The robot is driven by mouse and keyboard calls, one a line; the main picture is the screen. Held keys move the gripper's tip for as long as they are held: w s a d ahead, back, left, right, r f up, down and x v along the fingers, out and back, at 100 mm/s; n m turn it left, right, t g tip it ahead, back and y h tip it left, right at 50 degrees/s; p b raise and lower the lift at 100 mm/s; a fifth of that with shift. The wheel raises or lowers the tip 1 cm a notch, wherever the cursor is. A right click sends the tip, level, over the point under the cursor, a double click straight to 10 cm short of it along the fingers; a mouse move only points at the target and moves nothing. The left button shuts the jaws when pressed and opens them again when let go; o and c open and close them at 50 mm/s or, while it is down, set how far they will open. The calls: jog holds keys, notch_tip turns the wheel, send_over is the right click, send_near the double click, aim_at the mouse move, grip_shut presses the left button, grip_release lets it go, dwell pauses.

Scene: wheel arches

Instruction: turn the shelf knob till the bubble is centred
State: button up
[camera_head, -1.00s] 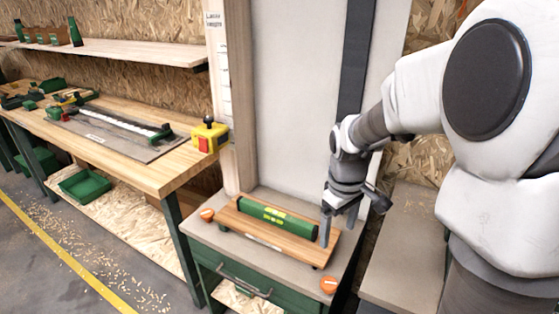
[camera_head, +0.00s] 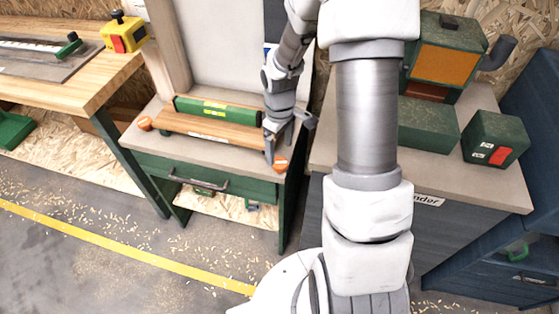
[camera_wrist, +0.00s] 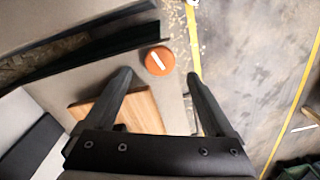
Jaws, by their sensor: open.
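A green spirit level (camera_head: 240,114) lies on a small wooden shelf (camera_head: 180,125) on the grey cabinet top. Its yellow-green vial shows, but the bubble is too small to make out. One orange knob (camera_head: 145,124) is at the left front corner. Another orange knob (camera_head: 281,166) is at the right front corner; it also shows in the wrist view (camera_wrist: 158,62) with a white bar across its face. My gripper (camera_head: 272,150) is open and empty, pointing down beside the right knob. In the wrist view the knob appears between and slightly beyond the fingertips (camera_wrist: 158,76), apart from them.
A green drawer (camera_head: 205,176) with a handle is under the cabinet top. A yellow box with a red front (camera_head: 125,36) sits on the left workbench corner. Green boxes (camera_head: 495,138) stand on the right cabinet.

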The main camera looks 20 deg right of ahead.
aim_at(280, 162)
notch_tip(280, 162, down, 5)
jog(key=shift+f+b, duration=0.1)
jog(key=shift+b, duration=0.25)
